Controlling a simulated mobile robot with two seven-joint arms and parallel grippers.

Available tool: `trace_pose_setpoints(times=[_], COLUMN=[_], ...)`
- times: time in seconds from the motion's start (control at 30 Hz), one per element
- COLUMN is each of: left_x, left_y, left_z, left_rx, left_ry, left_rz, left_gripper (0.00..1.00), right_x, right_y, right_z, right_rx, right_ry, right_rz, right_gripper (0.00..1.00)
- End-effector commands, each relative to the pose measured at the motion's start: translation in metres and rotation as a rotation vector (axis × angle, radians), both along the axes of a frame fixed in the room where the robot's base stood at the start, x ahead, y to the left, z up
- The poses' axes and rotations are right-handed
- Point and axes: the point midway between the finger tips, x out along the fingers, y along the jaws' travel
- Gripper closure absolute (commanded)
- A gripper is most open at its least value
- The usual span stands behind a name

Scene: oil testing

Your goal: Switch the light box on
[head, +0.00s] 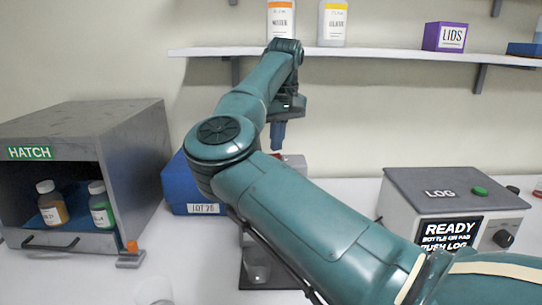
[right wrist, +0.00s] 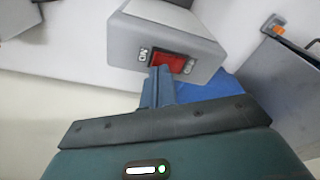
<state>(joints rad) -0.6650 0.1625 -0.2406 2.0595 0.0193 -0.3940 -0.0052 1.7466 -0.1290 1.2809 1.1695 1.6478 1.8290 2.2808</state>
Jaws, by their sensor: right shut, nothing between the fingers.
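The light box (right wrist: 200,38) is a grey box with a pale top, upside down in the right wrist view. A red rocker switch (right wrist: 172,62) is on its face, with an ON label to its left and a second label to its right. My right gripper (right wrist: 160,73) is shut and empty, its fingertips at the switch's lower edge in that view. I cannot tell whether they touch or which side is pressed. In the head view my right gripper (head: 278,135) points down, and my arm hides most of the light box (head: 295,162). My left gripper is out of view.
A blue bin (head: 180,185) stands left of my arm. The hatch box (head: 130,140) with two bottles is at the left. The log machine (head: 440,190), reading READY, is at the right. A shelf (head: 390,51) with bottles runs behind. Glassware (head: 257,268) is below my arm.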

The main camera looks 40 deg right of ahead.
Motion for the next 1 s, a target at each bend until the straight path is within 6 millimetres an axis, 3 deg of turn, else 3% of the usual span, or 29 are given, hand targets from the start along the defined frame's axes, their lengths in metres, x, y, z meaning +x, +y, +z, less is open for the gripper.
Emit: trace_pose_setpoints(times=[1.0], left_x=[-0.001], left_y=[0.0], left_z=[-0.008], left_rx=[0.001], left_ry=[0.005], left_rz=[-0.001], left_gripper=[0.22], right_x=[0.0], right_y=[0.0], right_z=[-0.013], right_rx=[0.0], right_ry=[0.0], right_rz=[0.0], right_gripper=[1.0])
